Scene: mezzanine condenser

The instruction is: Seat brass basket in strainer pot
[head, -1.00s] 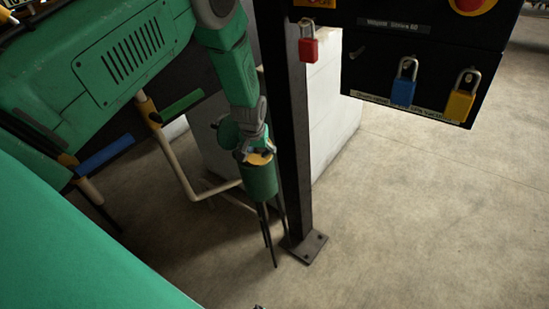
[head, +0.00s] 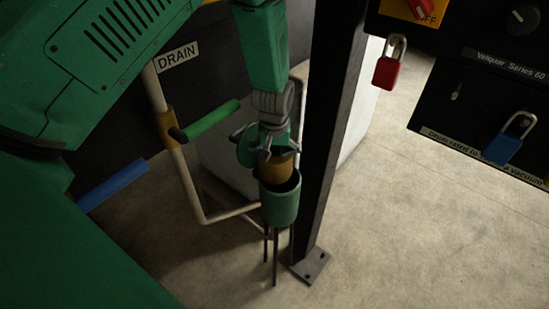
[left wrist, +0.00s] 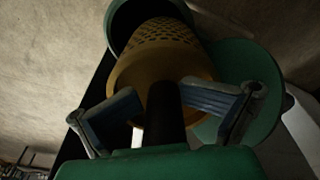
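The brass basket (head: 277,167) is at the mouth of the green strainer pot (head: 281,205). My left gripper (head: 270,146) is above the basket. Its fingers (left wrist: 163,98) are closed about the basket's dark stem. A green round lid (left wrist: 250,85) stands open beside the pot. My right gripper is not in view.
A dark post (head: 332,130) stands close right of the pot. A pale pipe (head: 185,175) with a green handle (head: 212,119) and a blue handle (head: 110,187) is on the left. A padlocked black panel (head: 480,110) is at upper right. Floor at lower right is clear.

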